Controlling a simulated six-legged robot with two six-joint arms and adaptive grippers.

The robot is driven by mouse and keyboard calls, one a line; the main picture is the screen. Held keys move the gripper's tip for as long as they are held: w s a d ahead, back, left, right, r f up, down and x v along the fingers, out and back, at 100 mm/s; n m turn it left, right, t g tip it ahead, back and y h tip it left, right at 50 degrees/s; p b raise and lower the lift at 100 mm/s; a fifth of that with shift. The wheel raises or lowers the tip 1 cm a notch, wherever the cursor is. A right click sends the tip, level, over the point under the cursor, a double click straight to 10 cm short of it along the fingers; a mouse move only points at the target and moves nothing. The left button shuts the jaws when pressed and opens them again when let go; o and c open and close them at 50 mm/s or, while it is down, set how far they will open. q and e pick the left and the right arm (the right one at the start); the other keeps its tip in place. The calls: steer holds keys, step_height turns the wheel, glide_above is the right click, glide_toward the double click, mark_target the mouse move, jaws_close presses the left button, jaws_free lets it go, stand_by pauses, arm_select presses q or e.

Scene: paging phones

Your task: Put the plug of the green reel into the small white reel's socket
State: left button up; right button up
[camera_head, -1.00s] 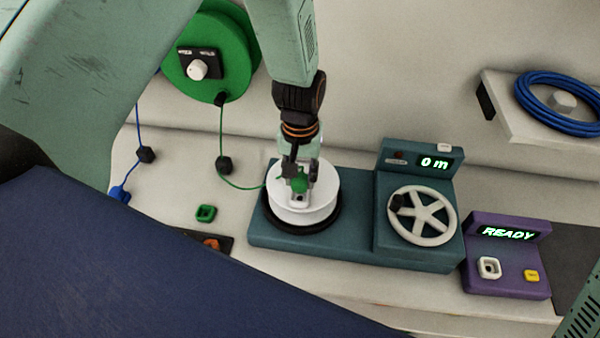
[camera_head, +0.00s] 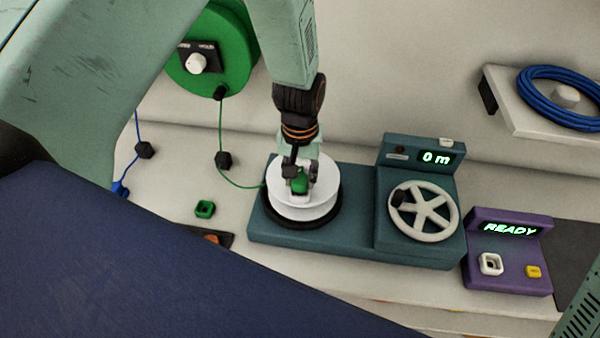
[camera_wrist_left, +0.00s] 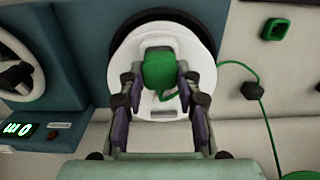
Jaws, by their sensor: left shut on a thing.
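The small white reel (camera_head: 290,207) sits on the teal winding machine (camera_head: 345,245), on a black round base. My left gripper (camera_head: 300,182) points down over the top of the reel and is shut on the green plug (camera_head: 299,185). In the left wrist view the plug (camera_wrist_left: 159,70) sits between the two fingers, over the white reel (camera_wrist_left: 202,62). The reel's socket is hidden under the plug, so I cannot tell how deep the plug is. A green cord (camera_head: 232,181) runs from the plug to the big green reel (camera_head: 236,50) on the wall. My right gripper is out of view.
The machine has a spoked handwheel (camera_head: 424,211) and a display (camera_head: 436,158) reading 0 m. A purple box (camera_head: 508,265) reading READY stands to its right. A loose green square socket (camera_head: 205,209) lies left of the machine.

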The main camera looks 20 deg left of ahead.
arm_select(q)
steer(key=shift+f, duration=0.4)
stand_by(0.4)
steer(key=o, duration=1.1)
steer(key=shift+c, duration=0.2)
steer(key=shift+o, duration=0.3)
steer(key=o, duration=0.3)
steer(key=shift+o, duration=0.2)
steer(key=shift+r, duration=0.1)
